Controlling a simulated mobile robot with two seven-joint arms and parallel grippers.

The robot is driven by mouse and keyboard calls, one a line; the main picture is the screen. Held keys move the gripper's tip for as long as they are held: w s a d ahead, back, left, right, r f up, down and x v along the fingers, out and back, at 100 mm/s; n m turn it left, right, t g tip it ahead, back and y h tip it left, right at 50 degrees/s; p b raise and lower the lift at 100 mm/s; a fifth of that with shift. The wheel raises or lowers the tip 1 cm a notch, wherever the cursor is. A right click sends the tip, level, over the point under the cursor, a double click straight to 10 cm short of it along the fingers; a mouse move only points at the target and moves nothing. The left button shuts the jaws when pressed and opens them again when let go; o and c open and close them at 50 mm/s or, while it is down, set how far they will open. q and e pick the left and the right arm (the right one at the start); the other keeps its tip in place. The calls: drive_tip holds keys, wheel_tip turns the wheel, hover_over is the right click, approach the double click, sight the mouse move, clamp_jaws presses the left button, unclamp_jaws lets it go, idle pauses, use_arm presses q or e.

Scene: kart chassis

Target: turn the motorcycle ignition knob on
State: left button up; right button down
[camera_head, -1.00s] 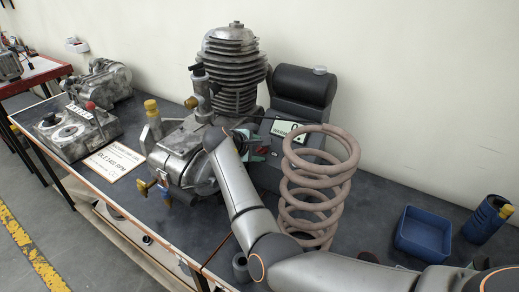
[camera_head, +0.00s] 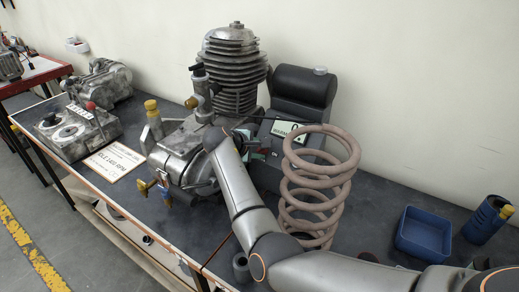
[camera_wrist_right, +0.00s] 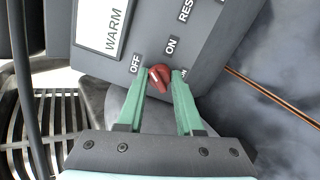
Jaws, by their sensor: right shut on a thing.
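The red ignition knob (camera_wrist_right: 159,77) sits on the face of a grey control box (camera_head: 268,175), beside the printed words OFF and ON. In the right wrist view a pale mark shows on the knob's upper-left side, toward OFF. My right gripper (camera_wrist_right: 161,82) is shut on the knob with its green fingertips on either side. In the head view my right gripper (camera_head: 256,150) is at the box face, below the lit display (camera_head: 289,129), and partly hidden by my wrist. My left gripper is not in view.
A finned engine (camera_head: 233,75) stands left of the box. A large pinkish coil spring (camera_head: 318,190) stands close to the right of my forearm. A blue bin (camera_head: 424,235) and a blue cup (camera_head: 487,222) are at the right. A control panel (camera_head: 75,132) lies far left.

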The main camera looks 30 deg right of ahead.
drive_tip(key=m, duration=0.5)
drive_tip(key=shift+m, duration=0.3)
drive_tip(key=m+b, duration=0.1)
drive_tip(key=m, duration=0.3)
drive_tip(key=shift+g, duration=0.4)
drive_tip(key=shift+m, duration=0.3)
drive_tip(key=c, duration=0.6)
unclamp_jaws()
drive_tip(key=shift+o, duration=0.2)
drive_tip(key=shift+a, duration=0.1)
drive_tip(key=v, duration=1.2)
drive_tip(key=shift+r, duration=0.15)
drive_tip(key=shift+s, duration=0.1)
